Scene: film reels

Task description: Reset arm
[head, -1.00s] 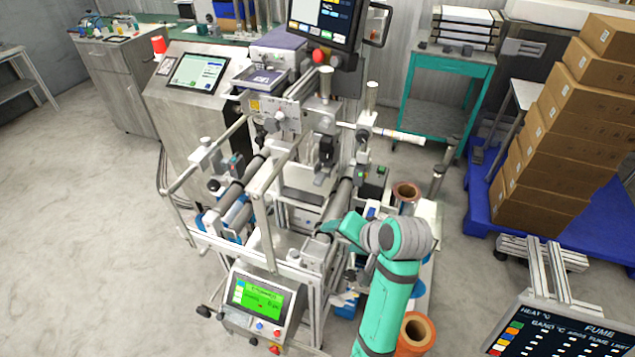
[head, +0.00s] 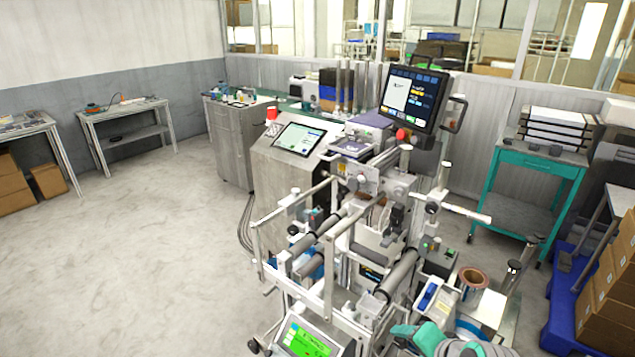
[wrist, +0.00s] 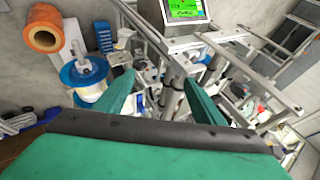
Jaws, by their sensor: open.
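My gripper shows in the wrist view as two green fingers (wrist: 160,95) spread apart, with nothing between them. Machine frame bars and posts show beyond the fingers. In the head view, only part of my green and grey arm shows at the bottom edge, in front of the machine (head: 370,240); the fingertips are hard to make out there. A green-lit display (wrist: 183,8) is at the top of the wrist view and also shows at the bottom of the head view (head: 308,342).
In the wrist view, an orange roll (wrist: 44,30) and a blue-flanged spool (wrist: 85,72) lie left of the fingers. In the head view, a teal cart (head: 535,165) and stacked cartons (head: 610,290) stand right. Open floor (head: 160,250) lies left.

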